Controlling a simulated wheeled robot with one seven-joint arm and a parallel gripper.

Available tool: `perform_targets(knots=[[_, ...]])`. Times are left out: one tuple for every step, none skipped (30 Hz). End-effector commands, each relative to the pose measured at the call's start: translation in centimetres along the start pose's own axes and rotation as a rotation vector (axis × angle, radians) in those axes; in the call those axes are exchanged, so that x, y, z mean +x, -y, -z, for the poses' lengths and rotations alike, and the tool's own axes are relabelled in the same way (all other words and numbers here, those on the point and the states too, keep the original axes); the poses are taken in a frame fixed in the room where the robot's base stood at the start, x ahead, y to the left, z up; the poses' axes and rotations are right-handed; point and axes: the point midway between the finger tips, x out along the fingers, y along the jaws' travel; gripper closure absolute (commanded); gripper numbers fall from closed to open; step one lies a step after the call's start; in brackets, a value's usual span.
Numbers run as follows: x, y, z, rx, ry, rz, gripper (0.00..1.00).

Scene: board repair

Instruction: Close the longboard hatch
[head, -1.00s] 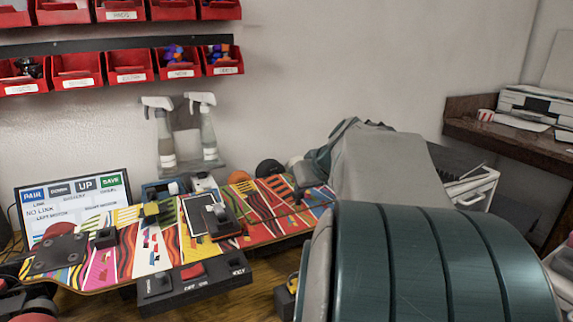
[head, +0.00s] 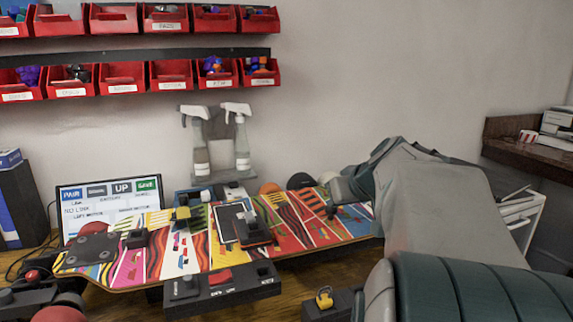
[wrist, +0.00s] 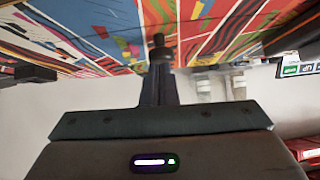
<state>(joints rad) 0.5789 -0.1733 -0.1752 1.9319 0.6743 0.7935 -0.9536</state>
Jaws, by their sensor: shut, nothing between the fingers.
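The longboard (head: 320,232), with a bright striped, multicoloured deck, lies across the workbench in the head view. Near its middle is the hatch (head: 252,228), a dark rectangular part with a pale edge and a small black piece on top. The hatch looks raised from the deck, but its exact angle is hard to tell. My gripper (head: 333,211) is over the right part of the deck, to the right of the hatch and apart from it, partly hidden by my arm. In the wrist view my gripper (wrist: 158,42) is shut and empty, its tips close to the striped deck (wrist: 100,30).
A black switch box (head: 222,290) sits at the board's front edge. A small yellow padlock (head: 324,298) is at front. Spray bottles (head: 238,140) and a screen (head: 110,205) stand behind the board. Red bins (head: 120,78) hang on the wall.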

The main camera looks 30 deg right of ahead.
Motion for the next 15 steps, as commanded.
perform_targets(knots=[[-0.2,0.0,0.2,0.000,0.003,0.001,1.00],[-0.4,0.0,0.5,0.000,0.003,0.001,1.00],[-0.8,0.0,0.9,-0.001,0.001,0.001,1.00],[-1.1,0.1,1.3,-0.001,0.000,0.000,1.00],[-1.5,0.1,1.7,-0.002,0.000,0.000,1.00],[-2.0,0.1,2.3,-0.003,-0.001,0.001,1.00],[-2.5,0.2,2.7,-0.004,-0.002,0.001,1.00],[-2.9,0.2,3.2,-0.005,-0.003,0.002,1.00],[-3.6,0.2,3.6,-0.004,-0.005,0.001,1.00],[-4.4,0.2,3.4,-0.003,-0.006,-0.001,1.00],[-5.1,0.2,3.3,-0.003,-0.006,0.000,1.00],[-6.1,0.2,3.4,-0.004,-0.007,0.000,1.00],[-6.8,0.2,3.4,-0.004,-0.007,0.000,1.00],[-7.5,0.2,3.4,-0.004,-0.006,0.000,1.00],[-8.3,0.2,3.4,-0.004,-0.005,0.000,1.00]])
